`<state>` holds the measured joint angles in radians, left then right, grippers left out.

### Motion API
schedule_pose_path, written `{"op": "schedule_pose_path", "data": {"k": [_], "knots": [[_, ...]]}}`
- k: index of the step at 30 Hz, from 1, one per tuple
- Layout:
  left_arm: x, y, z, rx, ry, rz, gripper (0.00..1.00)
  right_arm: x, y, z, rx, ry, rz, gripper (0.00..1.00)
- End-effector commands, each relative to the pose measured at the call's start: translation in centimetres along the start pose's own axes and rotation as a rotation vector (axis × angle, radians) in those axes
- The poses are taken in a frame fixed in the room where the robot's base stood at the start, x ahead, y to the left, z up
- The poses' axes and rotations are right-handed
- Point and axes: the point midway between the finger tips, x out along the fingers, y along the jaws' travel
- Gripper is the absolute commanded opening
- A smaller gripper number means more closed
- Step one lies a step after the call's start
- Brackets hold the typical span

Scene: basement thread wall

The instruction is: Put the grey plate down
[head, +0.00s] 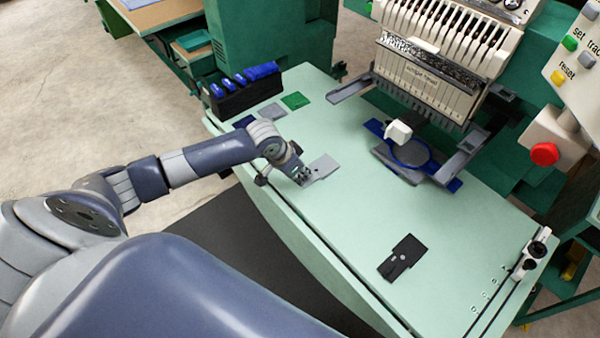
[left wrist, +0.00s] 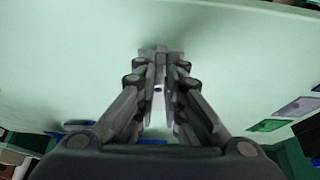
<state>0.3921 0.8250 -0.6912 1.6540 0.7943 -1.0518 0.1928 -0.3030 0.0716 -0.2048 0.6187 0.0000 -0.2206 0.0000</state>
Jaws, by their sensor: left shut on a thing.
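The grey plate (head: 322,168) is a thin flat piece at the near left part of the pale green table (head: 345,215) in the head view. My left gripper (head: 303,177) is shut on its near edge. The plate lies roughly level, on or very close to the table top; I cannot tell if it touches. In the left wrist view the fingers (left wrist: 161,62) come together over the table, and most of the plate is hidden by them. My right gripper is not in view.
Other flat plates lie to the left: grey (head: 272,111), green (head: 295,100) and dark blue (head: 244,121). A black rack (head: 245,95) with blue items stands behind them. A black plate (head: 403,257) lies front right. The embroidery machine (head: 430,60) stands behind. The table's middle is clear.

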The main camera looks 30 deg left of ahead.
Motion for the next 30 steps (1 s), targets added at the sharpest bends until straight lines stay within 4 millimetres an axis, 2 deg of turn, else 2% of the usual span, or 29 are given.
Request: {"op": "schedule_pose_path", "data": {"k": [5, 6, 8, 20, 25, 30], "knots": [[0.4, 0.0, 0.2, 0.000, -0.001, 0.000, 0.00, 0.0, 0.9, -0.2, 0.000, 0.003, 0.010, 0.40], [0.4, 0.0, 0.2, 0.000, -0.001, -0.001, 0.19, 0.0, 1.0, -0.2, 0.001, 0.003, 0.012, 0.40], [0.4, 0.0, 0.2, 0.000, -0.001, 0.000, 0.30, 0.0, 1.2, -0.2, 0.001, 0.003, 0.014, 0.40], [0.0, 0.0, 0.0, 0.000, 0.000, 0.000, 0.30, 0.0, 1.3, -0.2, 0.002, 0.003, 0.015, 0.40], [-2.0, -0.1, 0.0, 0.001, 0.000, -0.001, 0.30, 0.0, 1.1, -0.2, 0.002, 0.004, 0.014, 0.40], [-5.7, -0.1, 0.0, 0.003, 0.000, -0.002, 0.30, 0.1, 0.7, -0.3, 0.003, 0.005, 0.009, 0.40]]}}
